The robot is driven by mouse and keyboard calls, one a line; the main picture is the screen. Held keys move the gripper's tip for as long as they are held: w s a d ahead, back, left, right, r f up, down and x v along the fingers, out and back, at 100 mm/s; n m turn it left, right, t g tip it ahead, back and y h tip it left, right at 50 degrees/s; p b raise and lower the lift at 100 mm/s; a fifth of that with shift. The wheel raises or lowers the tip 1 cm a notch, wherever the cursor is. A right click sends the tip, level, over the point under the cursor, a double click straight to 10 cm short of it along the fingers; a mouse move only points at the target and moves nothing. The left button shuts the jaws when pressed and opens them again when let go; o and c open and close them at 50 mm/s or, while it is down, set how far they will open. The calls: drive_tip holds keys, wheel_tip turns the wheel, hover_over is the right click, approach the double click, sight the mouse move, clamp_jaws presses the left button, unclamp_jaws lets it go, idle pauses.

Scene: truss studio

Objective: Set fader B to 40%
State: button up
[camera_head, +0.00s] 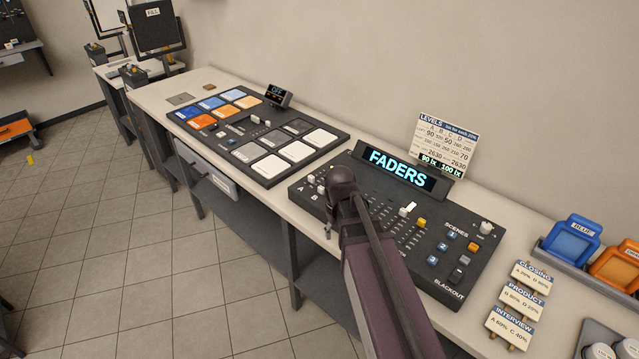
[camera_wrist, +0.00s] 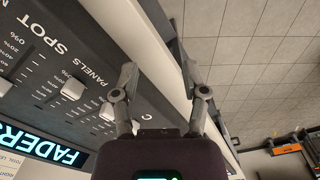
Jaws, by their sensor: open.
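The fader board (camera_head: 438,268) is a dark console on the bench with a lit FADERS sign (camera_head: 400,171). My gripper (camera_head: 331,232) hangs at its front edge, and my arm covers part of the board. In the wrist view my gripper (camera_wrist: 158,72) has its two fingers spread with nothing between them, beside the board's edge. Pale fader caps show there, one in a slot (camera_wrist: 72,88) and another near my left finger (camera_wrist: 108,112). Percent scales and the words SPOT and PANELS are readable. I cannot tell which cap is fader B, nor its setting.
A levels card (camera_head: 445,145) stands behind the board. A pad console (camera_head: 262,138) lies to its left. Scene cards (camera_head: 522,308) and a rack with blue and orange items (camera_head: 570,242) stand to its right. The tiled floor (camera_head: 150,260) in front of the bench is clear.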

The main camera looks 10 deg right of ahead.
sight(321, 188)
drive_tip(key=w+r+n+p, duration=0.2)
drive_tip(key=w+r+p, duration=0.2)
drive_tip(key=w, duration=0.7)
drive_tip(key=w+r+n+p, duration=0.3)
drive_tip(key=w+r+p, duration=0.2)
drive_tip(key=w, duration=0.6)
drive_tip(key=shift+w+r+n+p, duration=0.3)
drive_tip(key=shift+r, duration=0.55)
drive_tip(key=shift+f, duration=0.2)
wheel_tip(321, 188, down, 13)
drive_tip(key=b, duration=1.4)
drive_tip(key=shift+f, duration=0.2)
clamp_jaws()
